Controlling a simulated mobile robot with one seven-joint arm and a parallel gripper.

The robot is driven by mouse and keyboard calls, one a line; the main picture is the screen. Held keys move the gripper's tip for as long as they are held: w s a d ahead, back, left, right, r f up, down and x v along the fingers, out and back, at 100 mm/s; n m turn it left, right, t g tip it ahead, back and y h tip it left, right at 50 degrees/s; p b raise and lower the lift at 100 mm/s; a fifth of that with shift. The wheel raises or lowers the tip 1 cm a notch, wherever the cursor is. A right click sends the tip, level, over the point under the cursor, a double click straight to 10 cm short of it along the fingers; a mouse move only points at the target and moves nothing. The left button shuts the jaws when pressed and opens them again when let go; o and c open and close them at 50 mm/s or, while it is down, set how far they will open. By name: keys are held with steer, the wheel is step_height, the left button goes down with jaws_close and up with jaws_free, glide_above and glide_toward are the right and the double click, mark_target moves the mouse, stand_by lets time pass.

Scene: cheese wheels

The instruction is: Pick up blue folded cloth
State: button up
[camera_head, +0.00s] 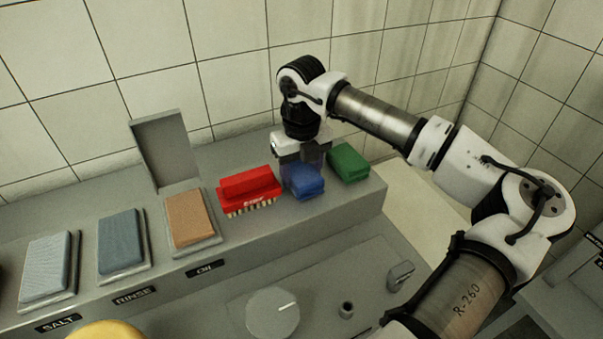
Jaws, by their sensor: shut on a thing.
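The blue folded cloth (304,182) lies on the raised grey ledge, between a red brush and a green folded cloth. My gripper (303,170) points down over it from behind. The gripper is shut on the blue cloth. The fingers are partly hidden by the cloth, and I see no clear gap between the cloth and the ledge.
The red brush (249,189) stands close on the left and the green folded cloth (348,163) close on the right. Orange (190,219), teal (119,241) and pale blue (46,264) pads sit on trays further left. A tiled wall (235,85) rises behind. A knob (273,313) is in front, below the ledge.

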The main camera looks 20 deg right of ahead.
mark_target(301, 171)
step_height(301, 171, up, 20)
steer(key=b, duration=0.3)
steer(key=shift+f+b, duration=0.2)
steer(key=shift+b, duration=0.15)
steer(key=o, duration=0.4)
steer(key=shift+c, duration=1.5)
